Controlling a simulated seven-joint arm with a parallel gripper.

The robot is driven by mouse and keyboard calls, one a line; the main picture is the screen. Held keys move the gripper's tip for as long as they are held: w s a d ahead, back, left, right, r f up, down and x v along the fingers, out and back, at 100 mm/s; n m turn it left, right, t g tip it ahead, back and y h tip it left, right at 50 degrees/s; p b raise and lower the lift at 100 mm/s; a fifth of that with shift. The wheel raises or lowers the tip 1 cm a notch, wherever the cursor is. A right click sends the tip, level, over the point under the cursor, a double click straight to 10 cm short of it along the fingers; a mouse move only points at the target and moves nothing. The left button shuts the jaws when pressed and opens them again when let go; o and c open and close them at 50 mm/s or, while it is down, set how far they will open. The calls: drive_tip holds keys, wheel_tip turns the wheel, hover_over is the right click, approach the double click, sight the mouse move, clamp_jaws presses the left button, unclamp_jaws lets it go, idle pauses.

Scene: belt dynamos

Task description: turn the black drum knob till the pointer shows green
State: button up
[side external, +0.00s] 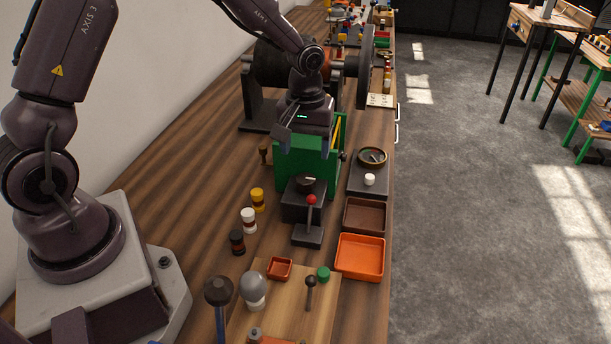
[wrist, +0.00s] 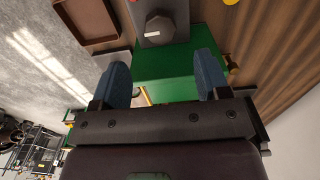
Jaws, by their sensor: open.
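The black drum knob (side external: 305,184) sits on top of a dark grey block (side external: 297,207), in front of a green box (side external: 290,176). In the wrist view the knob (wrist: 160,29) is a many-sided black shape with a short white mark, beyond the fingertips. My gripper (wrist: 160,60) is open and empty, its blue fingers apart over the green box; the knob is not between them. A round dial (side external: 372,156) with a light pointer stands right of the green box; the colour it points at is too small to tell.
A lever with a red ball (side external: 311,200) stands close in front of the knob block. A white knob (side external: 369,180) sits below the dial. Brown (side external: 364,215) and orange (side external: 360,257) trays lie to the right. Yellow, white and black jars stand left of the lever.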

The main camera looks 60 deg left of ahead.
sight(306, 178)
wheel_tip(306, 178, down, 8)
drive_tip(key=shift+r, duration=0.1)
drive_tip(key=shift+c, duration=0.4)
drive_tip(key=c, duration=0.8)
drive_tip(key=shift+c, duration=0.2)
drive_tip(key=shift+m, duration=0.3)
